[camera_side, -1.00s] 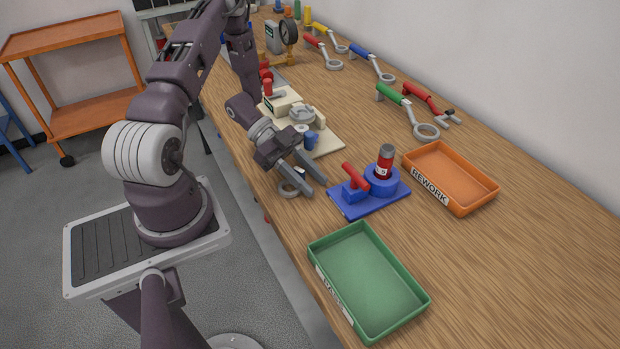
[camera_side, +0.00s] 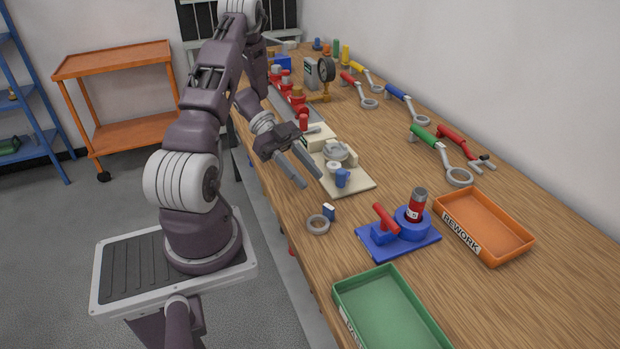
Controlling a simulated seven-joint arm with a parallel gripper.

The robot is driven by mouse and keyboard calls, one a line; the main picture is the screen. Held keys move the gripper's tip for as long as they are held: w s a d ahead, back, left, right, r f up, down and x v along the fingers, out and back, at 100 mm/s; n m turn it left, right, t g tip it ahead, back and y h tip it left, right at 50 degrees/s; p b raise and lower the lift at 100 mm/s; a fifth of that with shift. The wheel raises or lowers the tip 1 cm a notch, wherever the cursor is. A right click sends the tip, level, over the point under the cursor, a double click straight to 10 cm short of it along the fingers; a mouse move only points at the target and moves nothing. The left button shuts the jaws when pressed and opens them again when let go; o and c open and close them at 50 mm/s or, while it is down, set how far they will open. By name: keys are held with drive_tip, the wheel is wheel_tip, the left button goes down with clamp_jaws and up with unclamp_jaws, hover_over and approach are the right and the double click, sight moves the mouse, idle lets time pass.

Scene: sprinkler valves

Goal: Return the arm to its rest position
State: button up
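My purple arm reaches over the left edge of the wooden bench (camera_side: 455,275). My gripper (camera_side: 313,181) is raised above the bench edge beside the beige fixture (camera_side: 360,185). Its two grey fingers point down to the right, with an empty gap between them. They look clear of everything, though the exact height is hard to judge. A grey ring (camera_side: 318,225) and a small blue and white piece (camera_side: 329,212) lie on the bench below the fingertips. A red and grey cylinder (camera_side: 416,204) stands upright in the round holder of the blue clamp base (camera_side: 400,243).
A green tray (camera_side: 373,275) is at the front and an orange REWORK tray (camera_side: 515,227) at the right; both look empty. Wrenches, including a green-handled one (camera_side: 440,146), lie along the wall. A gauge (camera_side: 326,70) stands farther back. Bare bench lies between ring and clamp base.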

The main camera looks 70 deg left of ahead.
drive_tip(key=w+a+r+n+t+y, duration=0.1)
drive_tip(key=w+r+t+y, duration=0.1)
drive_tip(key=w+r+y, duration=0.45)
drive_tip(key=w+r+n+t+y, duration=0.1)
drive_tip(key=w+r+t, duration=0.2)
drive_tip(key=w, duration=0.7)
wheel_tip(320, 180, up, 12)
drive_tip(key=d+n+t+y, duration=0.1)
drive_tip(key=n+y, duration=0.3)
drive_tip(key=y, duration=0.3)
drive_tip(key=s+d+n+g+h, duration=0.1)
drive_tip(key=s+d+n+g, duration=0.1)
drive_tip(key=s+d, duration=0.8)
drive_tip(key=s+d+n+g+h, duration=0.2)
drive_tip(key=s+d+n, duration=0.3)
drive_tip(key=s+d, duration=0.4)
drive_tip(key=s+f+g, duration=0.1)
drive_tip(key=s, duration=0.6)
drive_tip(key=shift+d, duration=0.35)
